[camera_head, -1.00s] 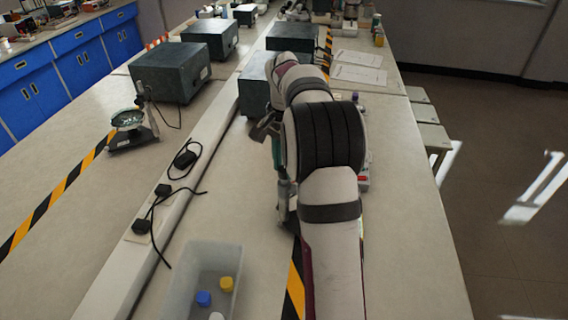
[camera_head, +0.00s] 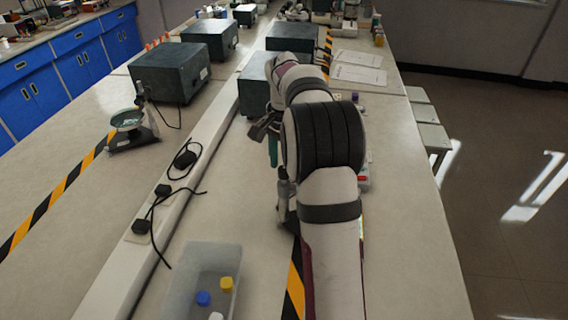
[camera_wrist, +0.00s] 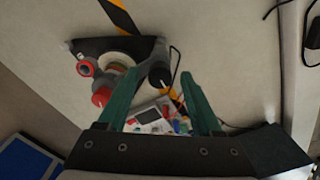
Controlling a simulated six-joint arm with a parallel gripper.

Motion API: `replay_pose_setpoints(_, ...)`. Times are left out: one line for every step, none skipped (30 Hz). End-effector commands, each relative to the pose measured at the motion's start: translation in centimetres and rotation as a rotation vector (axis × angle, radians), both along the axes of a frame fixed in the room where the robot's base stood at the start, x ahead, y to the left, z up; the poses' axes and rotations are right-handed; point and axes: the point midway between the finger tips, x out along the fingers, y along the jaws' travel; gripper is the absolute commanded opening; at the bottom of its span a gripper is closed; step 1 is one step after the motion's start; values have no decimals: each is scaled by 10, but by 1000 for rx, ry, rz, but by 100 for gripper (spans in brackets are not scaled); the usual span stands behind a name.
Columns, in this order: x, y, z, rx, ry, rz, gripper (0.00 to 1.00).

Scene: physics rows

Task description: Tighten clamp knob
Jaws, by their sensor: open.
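In the wrist view, my gripper (camera_wrist: 160,74) is open, with its two green fingers spread apart. A black knob (camera_wrist: 159,76) on a short arm shows between the fingertips; I cannot tell whether they touch it. A red knob (camera_wrist: 102,96) shows just left of the left finger. A red ring-shaped part (camera_wrist: 85,67) lies further left. They belong to a stand with a dark base (camera_wrist: 92,46). I cannot tell which knob is the clamp knob. In the head view my arm hides most of this area.
A grey bin (camera_head: 183,283) with coloured caps stands at the near left of the bench. Black cables (camera_head: 160,205) lie along the raised white strip. Dark green boxes (camera_head: 170,72) stand further back. Papers (camera_head: 360,67) lie at the back right. The right side of the bench is mostly clear.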

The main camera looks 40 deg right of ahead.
Motion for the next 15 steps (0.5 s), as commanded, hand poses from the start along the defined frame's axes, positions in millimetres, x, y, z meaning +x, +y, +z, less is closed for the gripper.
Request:
replay_pose_setpoints(0, 0, 0, 0, 0, 0, 67)
replay_pose_setpoints(0, 0, 1, 0, 0, 0, 67)
replay_pose_setpoints(0, 0, 3, -1, -1, 0, 67)
replay_pose_setpoints(0, 0, 6, -1, -1, 0, 67)
replay_pose_setpoints(1, 0, 11, -2, -2, -1, 67)
replay_pose_setpoints(1, 0, 18, 0, -3, -1, 67)
replay_pose_setpoints(1, 0, 26, -2, -4, 0, 67)
replay_pose_setpoints(1, 0, 34, -2, -4, -1, 67)
replay_pose_setpoints(1, -1, 47, -4, -6, 0, 67)
replay_pose_setpoints(1, 0, 57, -2, -6, -2, 67)
replay_pose_setpoints(1, -1, 67, -4, -6, -1, 67)
replay_pose_setpoints(1, -1, 81, -3, -7, -2, 67)
replay_pose_setpoints(1, -1, 91, -4, -6, -1, 67)
replay_pose_setpoints(1, -1, 101, -5, -6, 0, 67)
replay_pose_setpoints(1, -1, 114, -5, -6, -1, 67)
